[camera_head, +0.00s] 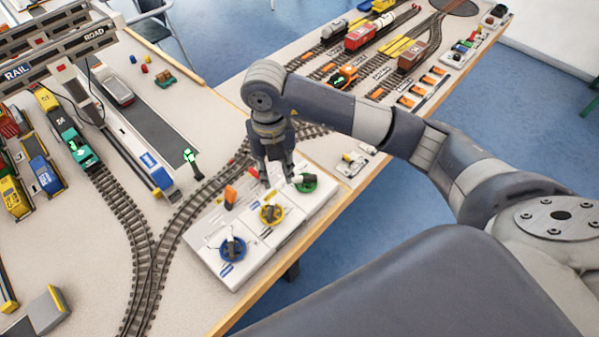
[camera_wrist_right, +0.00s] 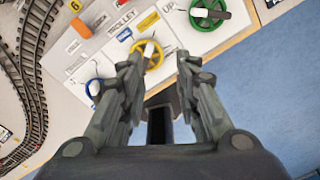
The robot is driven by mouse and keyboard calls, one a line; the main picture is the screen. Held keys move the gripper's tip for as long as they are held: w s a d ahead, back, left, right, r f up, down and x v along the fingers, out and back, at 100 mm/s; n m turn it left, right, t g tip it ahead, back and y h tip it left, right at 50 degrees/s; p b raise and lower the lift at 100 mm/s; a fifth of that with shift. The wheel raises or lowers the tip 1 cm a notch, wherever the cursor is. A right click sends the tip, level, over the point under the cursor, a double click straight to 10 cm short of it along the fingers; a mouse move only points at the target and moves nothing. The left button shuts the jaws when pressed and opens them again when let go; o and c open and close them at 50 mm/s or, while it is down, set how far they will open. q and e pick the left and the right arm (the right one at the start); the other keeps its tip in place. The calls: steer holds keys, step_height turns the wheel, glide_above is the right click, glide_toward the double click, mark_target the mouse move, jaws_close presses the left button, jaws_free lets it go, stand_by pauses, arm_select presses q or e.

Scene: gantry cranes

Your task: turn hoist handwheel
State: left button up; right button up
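A white control panel (camera_head: 213,222) carries three handwheels in a row. The blue handwheel (camera_head: 233,248) is nearest, the yellow one (camera_head: 271,214) is in the middle and the green one (camera_head: 306,183) is farthest. In the right wrist view, "TROLLEY" is printed by the yellow wheel (camera_wrist_right: 147,55) and "UP" beside the green wheel (camera_wrist_right: 208,14); no hoist label is readable. My right gripper (camera_head: 277,182) points down over the panel, between the yellow and green wheels. Its fingers (camera_wrist_right: 160,62) are apart with nothing held. My left gripper is not in view.
An orange lever (camera_head: 230,195) stands on the panel beside the wheels. Curved track (camera_head: 190,205) runs to the left of it, with a green-lit signal (camera_head: 190,160) and a gantry crane (camera_head: 50,50) beyond. The table's wooden edge (camera_head: 300,250) is close on the right.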

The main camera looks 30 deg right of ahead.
mark_target(306, 176)
steer(key=w+d+n+b, duration=0.3)
steer(key=d+n+b, duration=0.45)
steer(key=n, duration=0.85)
steer(key=f+p, duration=0.1)
steer(key=f, duration=0.2)
steer(key=d+f+p, duration=0.1)
steer(key=f, duration=0.3)
steer(key=d+f+p, duration=0.1)
steer(key=f, duration=0.3)
steer(key=shift+f, duration=0.25)
jaws_close()
